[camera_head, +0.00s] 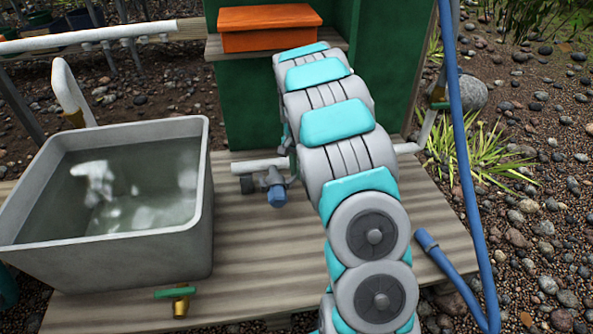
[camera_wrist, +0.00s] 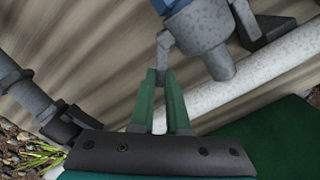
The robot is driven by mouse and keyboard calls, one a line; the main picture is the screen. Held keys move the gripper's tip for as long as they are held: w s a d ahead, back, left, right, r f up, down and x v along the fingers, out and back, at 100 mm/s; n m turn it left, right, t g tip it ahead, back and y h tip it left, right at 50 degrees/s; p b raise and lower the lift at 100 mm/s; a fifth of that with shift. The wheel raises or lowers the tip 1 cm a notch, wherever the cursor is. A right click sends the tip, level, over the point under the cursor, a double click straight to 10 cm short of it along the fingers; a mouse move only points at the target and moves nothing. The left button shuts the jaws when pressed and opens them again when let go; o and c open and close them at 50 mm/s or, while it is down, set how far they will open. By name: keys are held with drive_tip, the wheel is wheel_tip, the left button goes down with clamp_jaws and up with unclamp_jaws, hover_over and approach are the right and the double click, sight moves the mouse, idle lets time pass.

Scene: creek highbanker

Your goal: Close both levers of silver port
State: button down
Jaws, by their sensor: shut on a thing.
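The silver port (camera_wrist: 203,40) is a speckled grey fitting on a white pipe (camera_wrist: 270,72) in the wrist view, with a blue end (camera_wrist: 172,4) at the top edge. One grey lever (camera_wrist: 162,48) hangs from its left side, and the other lever (camera_wrist: 243,18) lies along its right side. My gripper (camera_wrist: 162,76) has its green fingers shut on the lower end of the left lever. In the head view the port (camera_head: 272,180) sits low beside the green panel, its blue end (camera_head: 277,196) toward the camera; my arm hides my gripper there.
A grey tub of water (camera_head: 205,215) stands on the wooden deck (camera_head: 250,270) at left, with a brass, green-handled tap (camera_head: 180,300) below. An orange box (camera_head: 268,28) sits on a shelf behind. A blue hose (camera_head: 465,170) runs down the right. Bare deck lies between tub and arm.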

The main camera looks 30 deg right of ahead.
idle(0.4)
drive_tip(key=shift+w+a+n+p, duration=0.35)
drive_tip(key=shift+n+p, duration=0.15)
drive_tip(key=shift+n, duration=0.7)
drive_tip(key=shift+w+a+n+p, duration=0.25)
drive_tip(key=shift+a+n+p, duration=0.15)
drive_tip(key=shift+n, duration=0.8)
drive_tip(key=shift+w+a+n+p, duration=0.3)
drive_tip(key=shift+n+p, duration=0.25)
drive_tip(key=shift+n, duration=0.65)
drive_tip(key=c, duration=0.9)
unclamp_jaws()
